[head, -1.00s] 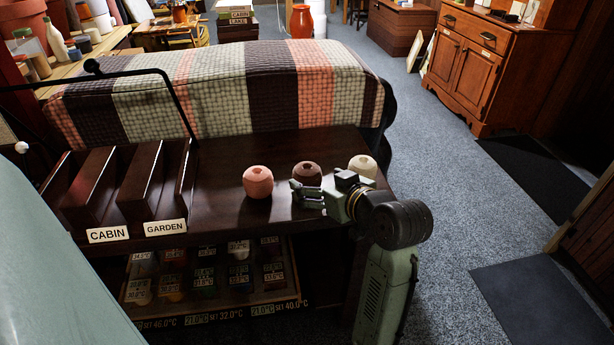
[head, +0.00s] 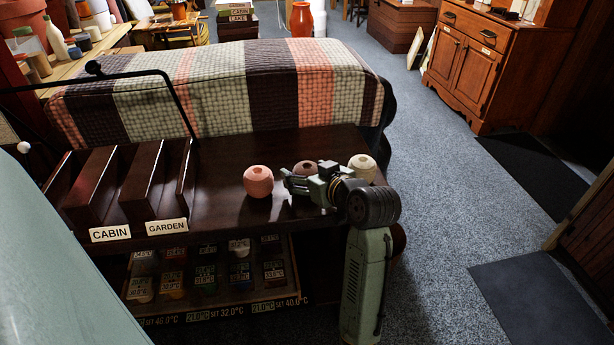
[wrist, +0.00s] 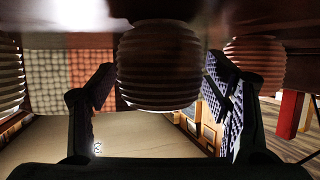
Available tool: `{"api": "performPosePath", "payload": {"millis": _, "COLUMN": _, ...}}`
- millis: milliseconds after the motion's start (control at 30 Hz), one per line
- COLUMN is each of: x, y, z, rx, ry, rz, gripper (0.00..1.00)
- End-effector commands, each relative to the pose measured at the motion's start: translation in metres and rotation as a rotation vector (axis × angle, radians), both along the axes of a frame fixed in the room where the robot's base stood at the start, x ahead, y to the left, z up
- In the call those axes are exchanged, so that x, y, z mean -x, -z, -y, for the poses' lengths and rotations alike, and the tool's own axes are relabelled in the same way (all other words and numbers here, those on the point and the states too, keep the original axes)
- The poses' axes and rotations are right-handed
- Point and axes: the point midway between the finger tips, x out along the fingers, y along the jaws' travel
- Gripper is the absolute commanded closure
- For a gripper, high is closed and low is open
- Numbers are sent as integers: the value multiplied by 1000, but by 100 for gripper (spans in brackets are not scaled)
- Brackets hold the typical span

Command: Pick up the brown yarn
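The brown yarn (head: 303,167) is a round ball on the dark wooden table, between the pink yarn (head: 258,181) and the cream yarn (head: 362,167). My gripper (head: 289,182) is low over the table on the near side of the brown yarn and hides its lower part in the head view. In the wrist view the brown yarn (wrist: 158,65) appears in the middle, between the two spread fingers of my gripper (wrist: 158,88). Visible gaps lie on both sides, and I cannot tell whether the fingertips reach around it. My gripper is open and holds nothing.
Wooden slots labelled CABIN (head: 110,233) and GARDEN (head: 167,226) stand at the table's left. A striped, blanket-covered bench (head: 220,90) lies behind.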

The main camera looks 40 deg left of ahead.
Motion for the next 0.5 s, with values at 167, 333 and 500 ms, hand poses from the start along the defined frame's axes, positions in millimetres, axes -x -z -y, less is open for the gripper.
{"api": "performPosePath", "payload": {"millis": 167, "x": 0, "y": 0, "z": 0, "rx": 0, "ry": 0, "rz": 0, "gripper": 44}}
{"api": "performPosePath", "payload": {"millis": 333, "x": 0, "y": 0, "z": 0, "rx": 0, "ry": 0, "rz": 0, "gripper": 56}}
{"api": "performPosePath", "payload": {"millis": 500, "x": 0, "y": 0, "z": 0, "rx": 0, "ry": 0, "rz": 0, "gripper": 67}}
